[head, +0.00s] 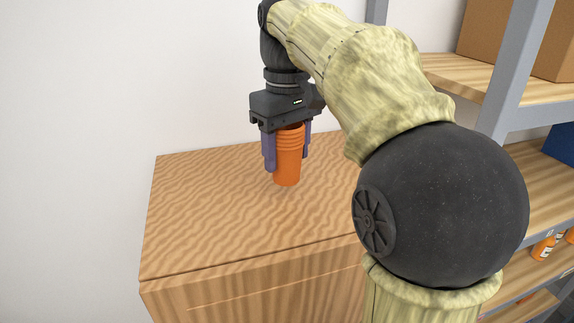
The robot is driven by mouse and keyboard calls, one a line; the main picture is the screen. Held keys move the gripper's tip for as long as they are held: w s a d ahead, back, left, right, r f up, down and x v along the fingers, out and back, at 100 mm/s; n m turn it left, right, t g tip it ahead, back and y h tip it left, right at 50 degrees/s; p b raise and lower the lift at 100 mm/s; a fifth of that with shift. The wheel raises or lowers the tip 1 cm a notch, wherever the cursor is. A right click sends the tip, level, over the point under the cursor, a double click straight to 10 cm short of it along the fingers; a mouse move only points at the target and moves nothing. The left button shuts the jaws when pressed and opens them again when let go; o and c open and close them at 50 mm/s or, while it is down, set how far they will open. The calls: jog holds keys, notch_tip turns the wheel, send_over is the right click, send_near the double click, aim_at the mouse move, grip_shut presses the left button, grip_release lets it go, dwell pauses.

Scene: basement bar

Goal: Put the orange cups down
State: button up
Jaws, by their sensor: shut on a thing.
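The orange cups (288,168) are a nested, upright stack with several rims showing near the top. My gripper (287,158) points straight down and is shut on the stack, one purple finger on each side of it. The stack is over the top of a wooden cabinet (210,215). Its base appears at or just above the surface; I cannot tell whether it touches. My gripper's body hides the top of the stack.
The cabinet top is bare around the cups, with free room to the left and in front. A white wall (80,120) stands behind and left. A grey-framed shelf unit (515,75) is at the right, with cardboard boxes (495,30) above and small orange bottles (543,247) lower down.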

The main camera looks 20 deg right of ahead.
aim_at(287, 167)
jog(key=shift+f, duration=1.65)
jog(key=shift+f, duration=0.15)
jog(key=o, duration=1)
notch_tip(287, 167, up, 12)
jog(key=shift+r+p, duration=0.2)
jog(key=shift+p, duration=0.7)
